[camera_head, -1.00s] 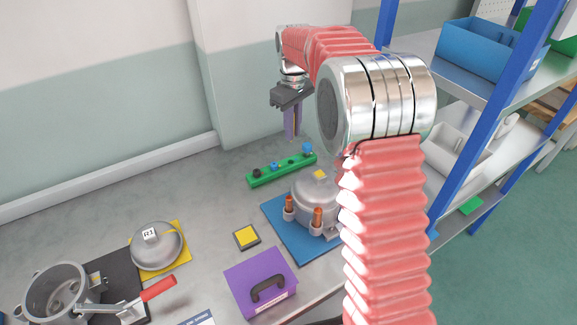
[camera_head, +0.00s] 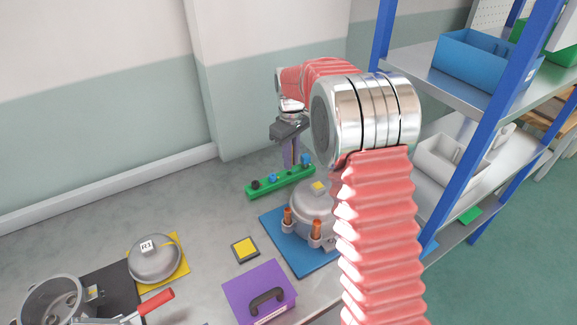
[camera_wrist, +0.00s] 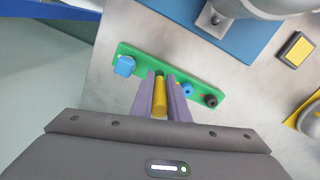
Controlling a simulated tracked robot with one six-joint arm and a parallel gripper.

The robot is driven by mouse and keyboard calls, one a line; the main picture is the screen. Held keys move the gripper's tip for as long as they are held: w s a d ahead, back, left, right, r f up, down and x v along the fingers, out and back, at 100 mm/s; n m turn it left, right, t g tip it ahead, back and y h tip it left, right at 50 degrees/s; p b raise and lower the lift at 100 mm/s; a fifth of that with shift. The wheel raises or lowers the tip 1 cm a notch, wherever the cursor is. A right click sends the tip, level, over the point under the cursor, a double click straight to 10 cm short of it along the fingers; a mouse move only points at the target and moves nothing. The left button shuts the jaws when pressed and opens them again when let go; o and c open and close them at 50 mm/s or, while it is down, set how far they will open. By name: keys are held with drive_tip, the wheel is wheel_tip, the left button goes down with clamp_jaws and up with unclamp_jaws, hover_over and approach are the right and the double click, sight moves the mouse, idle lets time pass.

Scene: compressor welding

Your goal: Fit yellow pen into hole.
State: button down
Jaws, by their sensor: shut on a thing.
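My gripper (camera_wrist: 162,104) is shut on the yellow pen (camera_wrist: 159,98), which shows between the purple fingers in the wrist view. The pen stands about upright over the green block (camera_wrist: 208,83). Its lower end is close to the block, and I cannot tell whether it is inside a hole. In the head view my gripper (camera_head: 289,155) is over the green block (camera_head: 262,190), and the pen is hidden there. The block carries a blue piece (camera_wrist: 125,66) at one end, and a smaller blue piece (camera_wrist: 187,89) and a black piece (camera_wrist: 211,100) towards the other.
A grey compressor housing (camera_head: 307,210) with copper stubs stands on a blue mat (camera_head: 279,238), close to the green block. A purple box (camera_head: 245,291), a yellow-topped pad (camera_head: 244,249) and a domed lid (camera_head: 154,262) lie nearer. Blue shelf posts (camera_head: 475,155) stand at right.

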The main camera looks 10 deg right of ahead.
drive_tip(key=shift+f, duration=1.45)
drive_tip(key=c, duration=1.7)
unclamp_jaws()
drive_tip(key=shift+f, duration=0.1)
wheel_tip(320, 180, up, 12)
